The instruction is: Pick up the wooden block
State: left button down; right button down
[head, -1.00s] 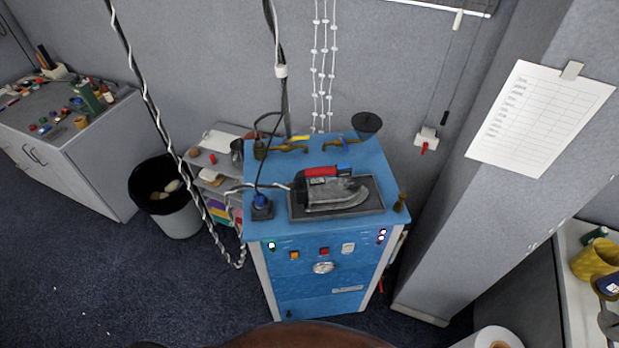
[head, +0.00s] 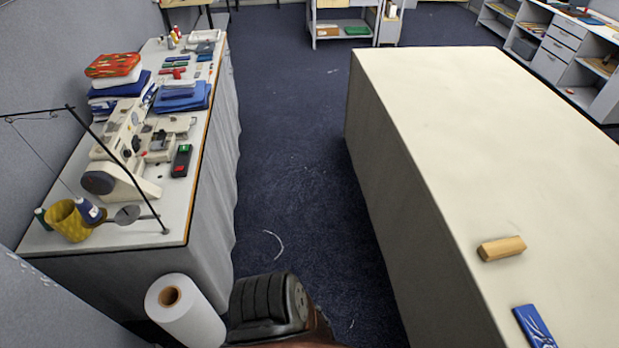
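The wooden block (head: 501,248) is a small, light brown bar. It lies flat on the long cloth-covered table (head: 470,110) on the right of the head view, near the table's left edge. Nothing is touching it. Neither of my grippers shows in the head view, so I cannot see how they stand relative to the block.
A blue patterned item (head: 535,327) lies on the table nearer me than the block. A sewing table (head: 205,190) with a sewing machine (head: 125,150) stands on the left. A white roll (head: 187,312) stands at the bottom. Blue carpet (head: 290,150) is open between the tables.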

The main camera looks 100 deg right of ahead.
aim_at(499, 249)
jog(key=z, duration=5)
